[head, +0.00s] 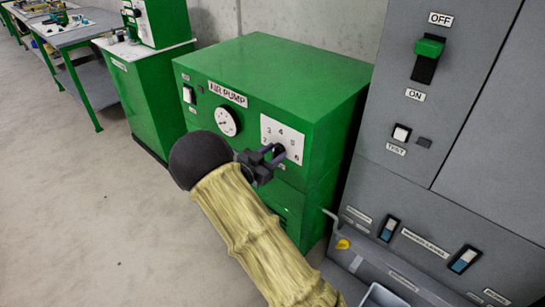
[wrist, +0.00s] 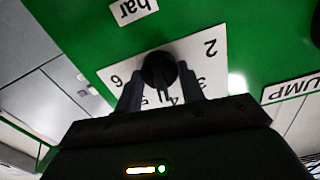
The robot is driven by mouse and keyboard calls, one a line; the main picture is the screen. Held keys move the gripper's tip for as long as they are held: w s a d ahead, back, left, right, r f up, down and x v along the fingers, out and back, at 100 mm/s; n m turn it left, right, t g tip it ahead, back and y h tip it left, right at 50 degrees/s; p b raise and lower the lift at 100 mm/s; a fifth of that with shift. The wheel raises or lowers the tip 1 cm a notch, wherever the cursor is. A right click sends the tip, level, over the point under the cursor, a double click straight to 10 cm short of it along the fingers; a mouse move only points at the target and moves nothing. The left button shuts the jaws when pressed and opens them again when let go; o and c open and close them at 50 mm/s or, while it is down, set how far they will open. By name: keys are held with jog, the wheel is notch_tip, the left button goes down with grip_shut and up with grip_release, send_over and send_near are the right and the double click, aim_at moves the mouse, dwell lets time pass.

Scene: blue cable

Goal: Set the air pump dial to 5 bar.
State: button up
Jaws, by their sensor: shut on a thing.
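The green air pump (head: 270,75) stands in the middle of the head view, with its "AIR PUMP" label on the front. Its white dial plate (head: 270,125) carries printed numbers from 2 to 6. My gripper (head: 275,154) is at this plate and covers much of the knob. In the wrist view the plate shows upside down, with my gripper (wrist: 162,82) shut on the black dial knob (wrist: 158,68), one finger on each side. The knob's lower part faces the 4 and 5 side, but I cannot tell its exact setting.
A round gauge (head: 228,121) and a white switch (head: 188,95) are on the pump's front, left of the dial. A grey cabinet (head: 450,120) with switches stands close on the right. A green cabinet (head: 145,90) and workbenches are at left. The floor in front is clear.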

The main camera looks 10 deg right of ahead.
jog(key=m+b, duration=0.1)
jog(key=m, duration=0.1)
jog(key=m+b, duration=0.1)
jog(key=shift+f+m, duration=0.2)
jog(key=shift+m, duration=0.2)
jog(key=shift+m+b, duration=0.7)
jog(key=shift+b, duration=0.15)
jog(key=shift+s+r+m+b, duration=0.1)
jog(key=shift+m+b, duration=0.6)
jog(key=shift+m, duration=0.3)
jog(key=o, duration=1)
jog(key=shift+c, duration=0.2)
jog(key=p+v, duration=0.2)
jog(key=v, duration=1.5)
jog(key=shift+s, duration=0.2)
jog(key=shift+a, duration=0.15)
